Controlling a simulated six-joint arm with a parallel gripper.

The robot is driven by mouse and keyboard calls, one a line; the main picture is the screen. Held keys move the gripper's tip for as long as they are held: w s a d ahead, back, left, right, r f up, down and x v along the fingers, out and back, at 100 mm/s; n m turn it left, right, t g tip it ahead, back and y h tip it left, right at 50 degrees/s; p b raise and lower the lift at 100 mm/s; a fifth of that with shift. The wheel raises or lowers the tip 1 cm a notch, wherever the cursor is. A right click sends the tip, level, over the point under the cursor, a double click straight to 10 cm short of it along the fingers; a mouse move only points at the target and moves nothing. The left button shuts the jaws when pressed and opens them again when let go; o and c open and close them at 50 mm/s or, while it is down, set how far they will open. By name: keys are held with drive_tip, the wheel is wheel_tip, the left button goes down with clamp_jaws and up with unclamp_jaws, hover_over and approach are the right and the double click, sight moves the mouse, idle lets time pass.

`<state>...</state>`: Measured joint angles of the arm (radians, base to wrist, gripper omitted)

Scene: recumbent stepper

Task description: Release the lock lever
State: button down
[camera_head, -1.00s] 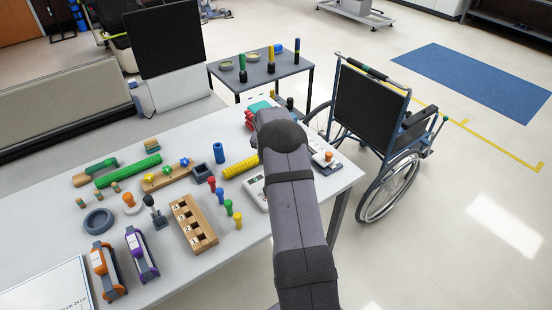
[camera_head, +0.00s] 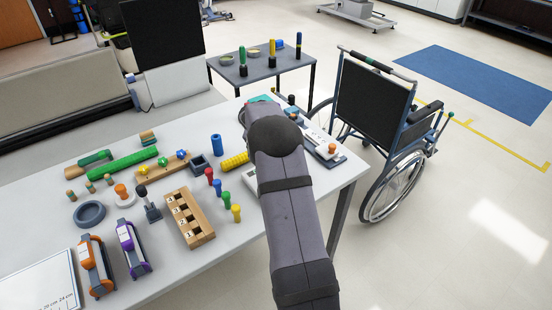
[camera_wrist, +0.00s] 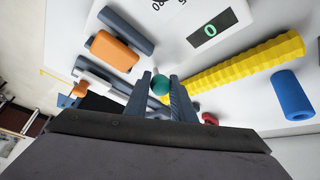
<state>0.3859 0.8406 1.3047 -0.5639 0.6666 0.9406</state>
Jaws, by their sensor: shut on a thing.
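In the wrist view my gripper (camera_wrist: 161,91) is shut on a small green ball knob (camera_wrist: 160,83), with one finger on each side of it. The shaft or base under the knob is hidden by the fingers, so I cannot tell the lever's angle. In the head view my own arm covers the gripper and the knob, near the table's right end.
A yellow ridged roller (camera_wrist: 245,65) and a blue cylinder (camera_wrist: 293,96) lie right of the gripper in the wrist view. An orange block (camera_wrist: 115,50) lies left. A wheelchair (camera_head: 375,90) stands beside the white table (camera_head: 345,172). Several pegs stand left of my arm.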

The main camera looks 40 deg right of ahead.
idle(0.4)
drive_tip(key=c, duration=1.5)
unclamp_jaws()
drive_tip(key=shift+a+r, duration=0.1)
drive_tip(key=shift+b+v, duration=0.9)
drive_tip(key=shift+v, duration=2.65)
drive_tip(key=shift+a, duration=0.1)
